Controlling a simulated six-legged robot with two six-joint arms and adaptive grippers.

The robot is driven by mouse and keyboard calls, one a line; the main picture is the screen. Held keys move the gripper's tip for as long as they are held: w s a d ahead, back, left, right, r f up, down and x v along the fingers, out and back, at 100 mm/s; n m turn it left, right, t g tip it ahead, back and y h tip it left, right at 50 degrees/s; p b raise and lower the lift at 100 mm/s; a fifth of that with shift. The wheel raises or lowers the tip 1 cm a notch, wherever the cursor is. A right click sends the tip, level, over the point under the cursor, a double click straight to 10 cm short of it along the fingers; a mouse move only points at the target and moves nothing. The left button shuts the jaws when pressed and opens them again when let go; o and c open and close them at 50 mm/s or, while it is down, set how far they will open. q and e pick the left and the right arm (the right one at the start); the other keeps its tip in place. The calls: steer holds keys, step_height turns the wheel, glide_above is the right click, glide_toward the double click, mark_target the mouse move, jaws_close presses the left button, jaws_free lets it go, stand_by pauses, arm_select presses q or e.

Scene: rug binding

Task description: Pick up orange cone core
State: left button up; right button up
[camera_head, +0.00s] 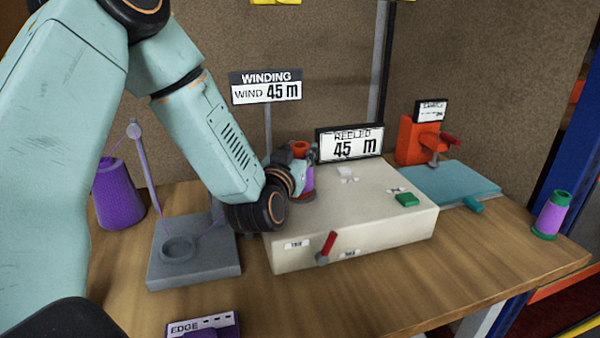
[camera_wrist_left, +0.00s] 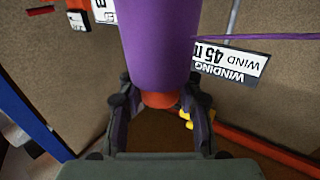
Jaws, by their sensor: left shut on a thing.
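The orange cone core (camera_head: 300,147) stands upright at the back left of the beige winding machine (camera_head: 350,235), wound with purple yarn (camera_head: 308,182). My left gripper (camera_head: 297,168) is at the core from the left, shut on it near its orange top. In the left wrist view, the orange end (camera_wrist_left: 160,100) sits between the fingers (camera_wrist_left: 159,112), with the purple yarn body (camera_wrist_left: 160,45) beyond. The fingers partly hide the core in the head view. I cannot tell whether its base still touches the machine. My right gripper is not in view.
A larger purple cone (camera_head: 118,195) and a grey thread guide stand (camera_head: 193,268) are on the left. The machine has a red lever (camera_head: 328,243). A teal board (camera_head: 450,182), an orange device (camera_head: 412,142) and a green-ended purple cone (camera_head: 552,215) are right. The front table is mostly clear.

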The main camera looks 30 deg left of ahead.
arm_select(q)
steer(key=shift+w, duration=0.1)
jaws_close()
step_height(320, 180, up, 10)
steer(key=p, duration=0.3)
